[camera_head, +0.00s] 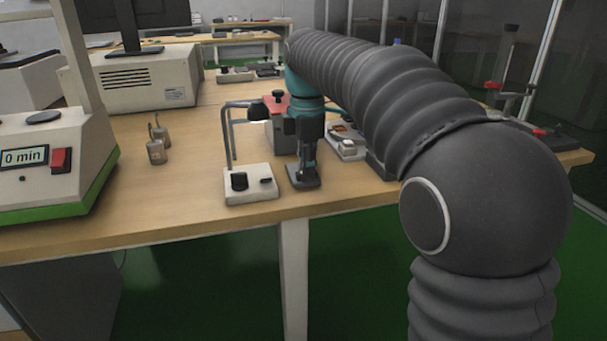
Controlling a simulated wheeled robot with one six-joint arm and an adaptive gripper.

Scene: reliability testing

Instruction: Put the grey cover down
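My gripper (308,163) points down over the front part of the wooden table, with its narrow fingers close together. It is shut on the upright part of a small dark grey piece, which looks like the grey cover (303,180). The cover's flat lower part is level, just right of a white box (250,186) with a black knob. I cannot tell whether the cover touches the table or hangs slightly above it. The fingertips are small and partly merge with the dark piece.
A bent grey metal frame (229,130) stands behind the white box. Two small grey weights (157,146) stand to the left, near a tester with a "0 min" display (40,160). More devices (347,143) sit behind and right of my gripper. The table (180,205) is clear at front left.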

